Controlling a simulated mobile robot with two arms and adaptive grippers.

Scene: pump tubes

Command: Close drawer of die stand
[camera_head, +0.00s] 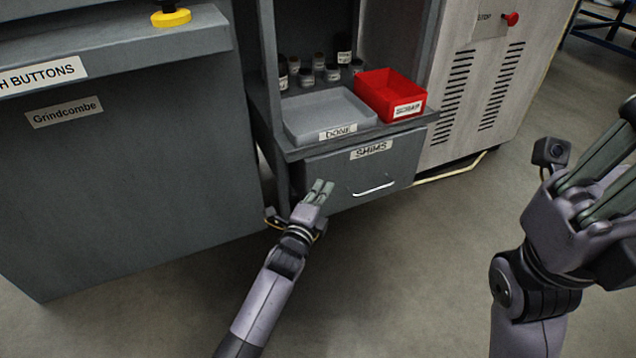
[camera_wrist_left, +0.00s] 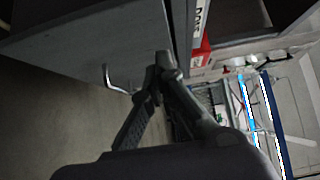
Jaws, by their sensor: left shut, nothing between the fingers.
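The die stand is a grey open-fronted unit with a drawer (camera_head: 345,178) labelled SHIMS under its shelf (camera_head: 420,122). The drawer front has a curved metal handle (camera_head: 373,190); the handle also shows in the left wrist view (camera_wrist_left: 112,80). Whether the drawer stands out from the stand is hard to tell. My left gripper (camera_head: 319,188) is shut and empty, at the left part of the drawer front, left of the handle. Whether its fingertips touch the front cannot be told. In the left wrist view its fingertips (camera_wrist_left: 164,62) meet. My right gripper (camera_head: 615,150) is far right, away from the drawer.
On the shelf stand a grey tray (camera_head: 290,128) labelled DONE, a red SCRAP bin (camera_head: 372,100) and several small jars (camera_head: 306,78). A grey Grindcombe cabinet (camera_head: 130,180) stands close on the left, a vented cabinet (camera_head: 480,90) on the right. The floor in front is clear.

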